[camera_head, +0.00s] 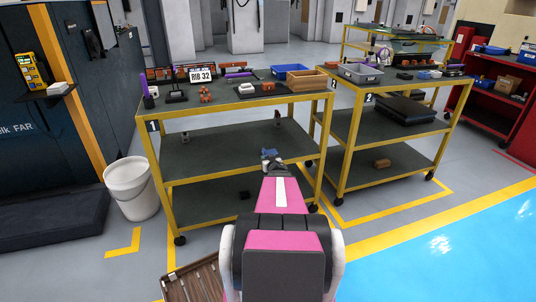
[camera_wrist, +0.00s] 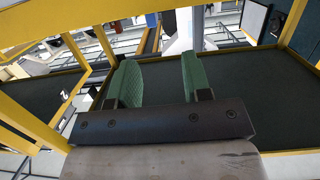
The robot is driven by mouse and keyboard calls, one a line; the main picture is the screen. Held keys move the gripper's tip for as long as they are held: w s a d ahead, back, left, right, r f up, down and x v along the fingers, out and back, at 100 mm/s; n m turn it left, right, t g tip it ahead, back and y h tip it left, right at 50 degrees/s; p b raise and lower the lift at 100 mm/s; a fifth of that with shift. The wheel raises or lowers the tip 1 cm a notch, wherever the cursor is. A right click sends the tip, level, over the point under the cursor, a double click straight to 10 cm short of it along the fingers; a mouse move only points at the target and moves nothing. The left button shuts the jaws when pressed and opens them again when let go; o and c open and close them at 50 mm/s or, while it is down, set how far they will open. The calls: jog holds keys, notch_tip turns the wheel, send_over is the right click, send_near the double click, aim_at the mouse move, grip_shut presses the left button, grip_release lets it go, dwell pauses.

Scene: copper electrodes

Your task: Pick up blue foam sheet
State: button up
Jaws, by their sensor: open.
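I cannot make out a clearly blue foam sheet in either view. A thick dark flat slab (camera_head: 404,109) lies on the middle shelf of the right cart, marked 2; its colour looks near black. My gripper (camera_head: 269,155) is in front of the left cart, marked 1, at about the height of its middle shelf, well apart from the slab. In the wrist view my gripper (camera_wrist: 160,72) is open, its two green-padded fingers apart with nothing held between them.
The left cart (camera_head: 215,155) has a yellow frame and a cluttered top with a wooden box (camera_head: 307,79). The right cart's top holds a grey bin (camera_head: 360,73). A white bucket (camera_head: 131,188) stands at left. The blue floor (camera_head: 450,250) at right is clear.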

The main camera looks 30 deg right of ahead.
aim_at(264, 150)
jog(key=shift+y, duration=0.3)
jog(key=x, duration=0.5)
jog(key=shift+w+d, duration=0.25)
jog(key=shift+d, duration=0.2)
jog(key=x, duration=0.5)
jog(key=shift+d+r, duration=0.1)
jog(key=shift+d, duration=0.25)
grip_shut()
